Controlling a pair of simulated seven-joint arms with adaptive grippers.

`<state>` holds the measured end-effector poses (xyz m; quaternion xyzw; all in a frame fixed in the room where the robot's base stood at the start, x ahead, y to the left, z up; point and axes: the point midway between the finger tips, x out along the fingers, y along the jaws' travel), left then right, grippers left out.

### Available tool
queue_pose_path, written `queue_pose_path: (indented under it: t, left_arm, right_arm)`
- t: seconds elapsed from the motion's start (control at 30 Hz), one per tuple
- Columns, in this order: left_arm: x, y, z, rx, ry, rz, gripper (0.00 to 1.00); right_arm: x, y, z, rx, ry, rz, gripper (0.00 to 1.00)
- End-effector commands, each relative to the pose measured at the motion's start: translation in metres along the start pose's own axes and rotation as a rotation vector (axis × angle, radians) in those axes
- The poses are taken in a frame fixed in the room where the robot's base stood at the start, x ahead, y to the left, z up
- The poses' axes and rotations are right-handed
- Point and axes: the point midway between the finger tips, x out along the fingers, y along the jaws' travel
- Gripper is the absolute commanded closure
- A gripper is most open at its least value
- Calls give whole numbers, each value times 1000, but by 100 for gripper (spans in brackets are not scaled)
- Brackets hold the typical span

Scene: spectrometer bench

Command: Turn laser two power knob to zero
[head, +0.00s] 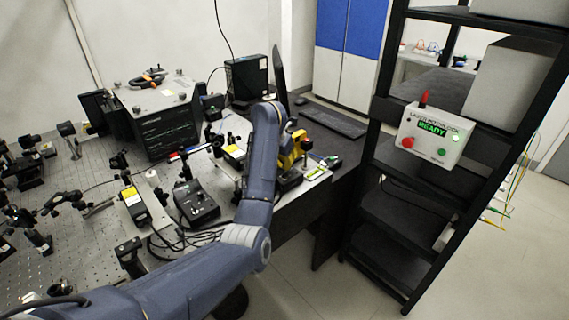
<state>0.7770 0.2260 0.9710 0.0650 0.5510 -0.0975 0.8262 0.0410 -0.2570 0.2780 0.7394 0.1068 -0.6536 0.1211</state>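My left arm (262,165) comes in from the bottom left and rises over the right end of the optical bench. Its gripper is mostly hidden behind the arm's end, and I cannot make out its fingers. A black control box (197,205) with small knobs on top stands on the bench left of my arm. I cannot read which is laser two, nor see any knob's setting. My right gripper is out of view.
A yellow and black device (296,150) stands just right of my arm. A large black instrument (160,120) stands behind, with cables around the control box. A dark rack (415,190) at right carries a white box (436,133) reading READY. Optics crowd the bench's left side.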

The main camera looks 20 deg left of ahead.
Motion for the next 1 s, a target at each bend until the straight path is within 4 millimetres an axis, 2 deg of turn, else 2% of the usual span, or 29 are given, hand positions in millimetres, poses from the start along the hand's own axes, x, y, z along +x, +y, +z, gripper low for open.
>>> queue_pose_path:
  t: [0.47,1.0]
  left_arm:
    - [2,-2,-1,-45,4,15,100]
    - [3,-4,-1,-384,7,156,100]
  right_arm:
    - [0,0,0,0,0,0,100]
    - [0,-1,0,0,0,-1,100]
